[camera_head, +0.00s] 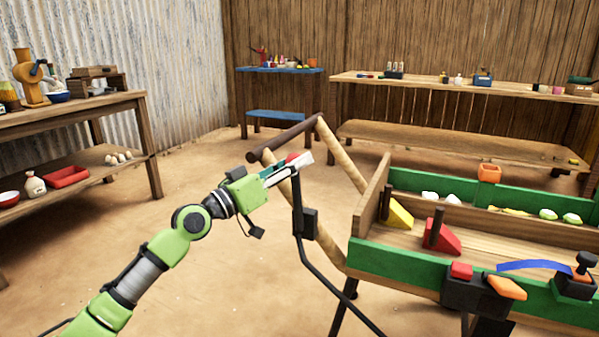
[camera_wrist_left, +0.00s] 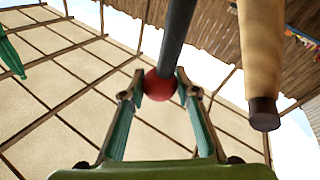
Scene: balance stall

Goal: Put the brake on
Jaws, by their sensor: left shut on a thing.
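The brake lever is a dark upright rod (camera_head: 298,196) with a red ball knob (camera_head: 292,158) at its top, beside the wooden cart's left end. My left gripper (camera_head: 297,163) reaches it from the left and is shut on the red knob. In the left wrist view the knob (camera_wrist_left: 159,86) sits between the two fingertips, with the dark rod (camera_wrist_left: 176,35) running away from it. The fingers hide part of the knob in the head view. My right gripper is not in view.
A green-sided cart (camera_head: 400,262) with coloured blocks stands at the right. Its wooden handle frame (camera_head: 338,150) rises just behind my left gripper. A black box (camera_head: 308,223) sits by the rod. Wooden shelves (camera_head: 75,108) stand at the left. The sandy floor between is clear.

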